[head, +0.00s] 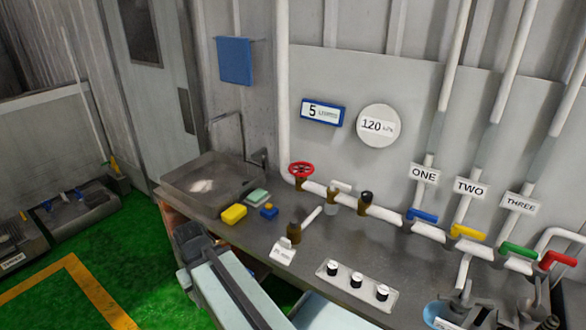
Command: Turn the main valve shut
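A red handwheel (301,169) sits on a brass valve body at the left end of the white pipe run, near the wall behind the bench. It looks like the main valve, though I see no readable label on it. Whether it is open or shut cannot be told. Nothing touches it. Light links of my own arm cross the lower middle of the view, in front of the bench. I cannot make out my gripper's fingers there.
Blue (422,215), yellow (468,231), green (519,250) and red (558,260) levers sit along the pipe to the right. A sink (205,185), yellow sponge (234,213) and panel of black knobs (355,282) are on the grey bench (330,245). Green floor lies left.

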